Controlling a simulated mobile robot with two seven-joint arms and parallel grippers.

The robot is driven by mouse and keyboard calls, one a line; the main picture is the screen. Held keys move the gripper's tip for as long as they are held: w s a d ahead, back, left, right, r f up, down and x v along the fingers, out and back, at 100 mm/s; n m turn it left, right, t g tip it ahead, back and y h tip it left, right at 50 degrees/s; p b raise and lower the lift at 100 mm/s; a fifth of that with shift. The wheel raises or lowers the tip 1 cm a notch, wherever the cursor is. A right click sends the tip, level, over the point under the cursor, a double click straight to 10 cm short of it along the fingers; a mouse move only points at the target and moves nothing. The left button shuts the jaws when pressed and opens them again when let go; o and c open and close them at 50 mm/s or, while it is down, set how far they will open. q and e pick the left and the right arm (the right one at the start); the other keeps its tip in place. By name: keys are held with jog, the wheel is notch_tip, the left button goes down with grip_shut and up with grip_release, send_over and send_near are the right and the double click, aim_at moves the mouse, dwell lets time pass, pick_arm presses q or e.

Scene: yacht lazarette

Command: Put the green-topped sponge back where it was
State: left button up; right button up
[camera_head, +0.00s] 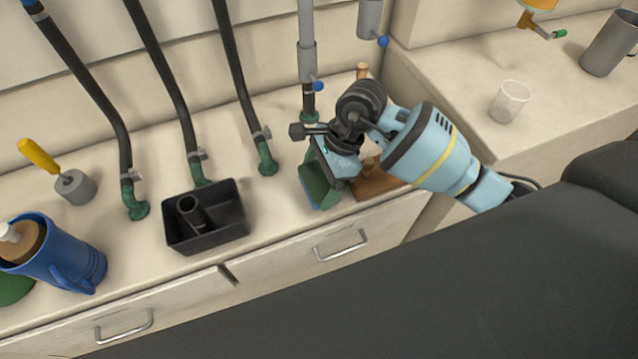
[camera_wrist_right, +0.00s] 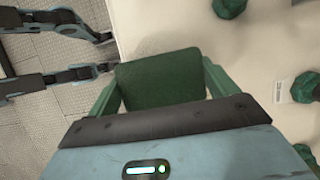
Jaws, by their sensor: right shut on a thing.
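The green-topped sponge (camera_wrist_right: 160,78) is a dark green block between the green fingers of my right gripper in the right wrist view. My right gripper (camera_head: 322,182) is shut on it. In the head view it points down at the front edge of the counter, in front of a green hose fitting.
A black open bin (camera_head: 235,232) stands left of my gripper. A brown wooden piece (camera_head: 378,184) lies close on its right. Hoses rise behind. A blue jug (camera_head: 60,258) and a yellow-handled tool (camera_head: 40,157) are at left. A clear cup (camera_head: 510,101) stands on the right counter.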

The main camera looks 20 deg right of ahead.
aim_at(319, 187)
notch_tip(319, 187, down, 3)
jog(key=shift+s+r, duration=0.1)
jog(key=shift+r, duration=0.1)
jog(key=shift+f, duration=0.2)
jog(key=o, duration=0.7)
jog(key=shift+a+r, duration=0.1)
jog(key=shift+r, duration=0.1)
jog(key=v, duration=1.2)
